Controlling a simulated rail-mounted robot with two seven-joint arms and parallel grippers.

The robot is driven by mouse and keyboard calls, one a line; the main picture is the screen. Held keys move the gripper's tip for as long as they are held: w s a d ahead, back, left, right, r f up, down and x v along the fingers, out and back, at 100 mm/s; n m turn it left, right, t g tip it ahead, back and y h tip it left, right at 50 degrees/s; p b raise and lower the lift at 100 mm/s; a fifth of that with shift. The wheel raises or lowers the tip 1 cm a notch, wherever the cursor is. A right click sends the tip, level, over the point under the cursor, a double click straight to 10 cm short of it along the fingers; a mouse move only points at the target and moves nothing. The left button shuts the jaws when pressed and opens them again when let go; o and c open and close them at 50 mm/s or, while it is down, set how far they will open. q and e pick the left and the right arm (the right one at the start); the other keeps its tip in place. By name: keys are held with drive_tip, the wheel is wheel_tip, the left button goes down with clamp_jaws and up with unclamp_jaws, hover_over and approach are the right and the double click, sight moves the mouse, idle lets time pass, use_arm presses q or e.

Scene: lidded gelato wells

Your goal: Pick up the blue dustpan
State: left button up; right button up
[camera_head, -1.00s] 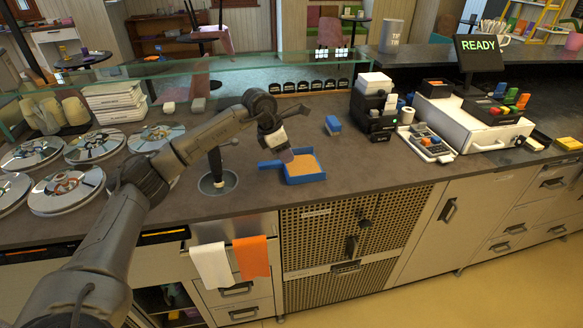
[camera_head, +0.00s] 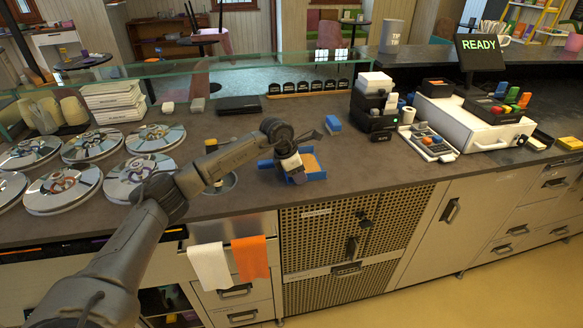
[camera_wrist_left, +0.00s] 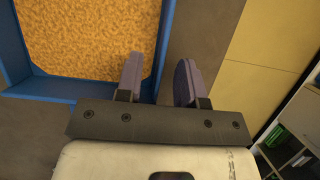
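The blue dustpan (camera_head: 318,177) lies on the dark counter, filled with orange-yellow crumbs. In the left wrist view the dustpan's rim (camera_wrist_left: 70,90) fills the upper left. There my left gripper (camera_wrist_left: 158,80) is open, with one finger over the crumb side and the other outside the right wall. The wall passes between them in the picture; I cannot tell whether they touch it. My right gripper is not in view.
A small blue block (camera_head: 333,124) lies behind the dustpan. Several round lidded wells (camera_head: 91,145) are on the left. The counter's front edge is close to the dustpan.

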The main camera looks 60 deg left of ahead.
use_arm(q)
drive_tip(key=shift+w+d+f, duration=0.1)
drive_tip(key=shift+w+f, duration=0.05)
drive_tip(key=shift+f, duration=0.25)
drive_tip(key=shift+c, duration=0.4)
clamp_jaws()
